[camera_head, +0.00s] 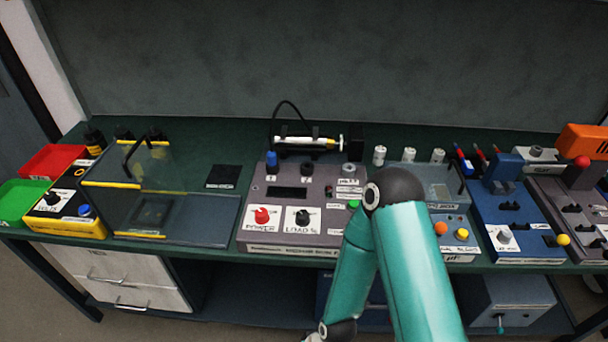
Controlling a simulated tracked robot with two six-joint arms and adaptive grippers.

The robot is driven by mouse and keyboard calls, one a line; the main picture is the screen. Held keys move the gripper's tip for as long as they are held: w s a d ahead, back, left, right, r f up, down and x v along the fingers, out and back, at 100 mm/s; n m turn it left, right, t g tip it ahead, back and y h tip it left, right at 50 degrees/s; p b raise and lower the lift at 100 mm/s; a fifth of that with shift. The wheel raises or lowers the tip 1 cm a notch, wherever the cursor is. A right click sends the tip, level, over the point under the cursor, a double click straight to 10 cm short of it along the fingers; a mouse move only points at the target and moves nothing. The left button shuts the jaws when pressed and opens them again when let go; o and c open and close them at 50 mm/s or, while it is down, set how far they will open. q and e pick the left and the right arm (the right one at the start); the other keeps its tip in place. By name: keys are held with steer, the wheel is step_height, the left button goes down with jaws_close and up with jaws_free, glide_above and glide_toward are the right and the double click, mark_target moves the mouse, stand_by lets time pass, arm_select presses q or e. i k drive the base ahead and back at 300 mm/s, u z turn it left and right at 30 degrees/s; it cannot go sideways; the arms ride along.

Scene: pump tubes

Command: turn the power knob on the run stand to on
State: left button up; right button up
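The run stand (255,194) is a grey sloped box at the middle of the bench, with a dark display window. Its red power knob (262,216) sits on a white plate labelled POWER at the front left of the panel. The knob's pointer direction is too small to read. A black knob (302,217) on a plate labelled LOAD % is to its right. My teal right arm (345,285) bends in front of the stand's right side, its forearm hanging down past the bench's front edge. Its gripper is cut off by the bottom edge. My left gripper is not in view.
A clear-walled enclosure (100,208) with yellow edges stands to the left, next to a yellow box (62,226) and red and green bins. A syringe-like tube (310,143) lies behind the stand. Blue and grey panels (520,220) fill the right. Space before the power knob is clear.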

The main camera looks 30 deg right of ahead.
mark_target(261, 218)
steer(key=z, duration=0.65)
steer(key=k, duration=0.85)
steer(key=u, duration=0.7)
steer(key=i, duration=1)
steer(key=z, duration=0.05)
